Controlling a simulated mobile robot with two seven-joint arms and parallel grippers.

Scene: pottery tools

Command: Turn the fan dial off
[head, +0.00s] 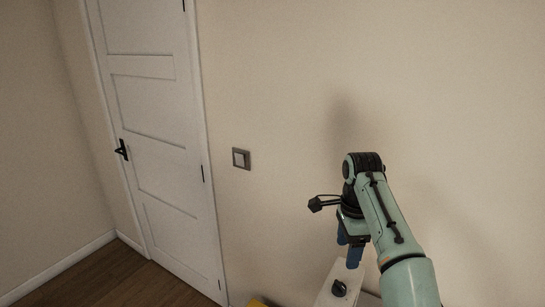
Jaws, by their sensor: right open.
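A black knob (339,288), which looks like the fan dial, sits on a narrow white panel (325,297) at the bottom of the head view. Which way the dial is turned is too small to tell. My right gripper (350,251) points downward with blue fingertips. It is open, with nothing visible between its fingers. It shows just above the knob in the picture and appears apart from it. The fan itself is not recognisable in view. My left gripper is not in view.
A wall switch (241,158) is on the beige wall left of my right arm. A white door (155,130) with a black handle (122,150) is closed at the left. A yellow object (257,302) shows at the bottom edge. Wooden floor (120,278) lies clear at the lower left.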

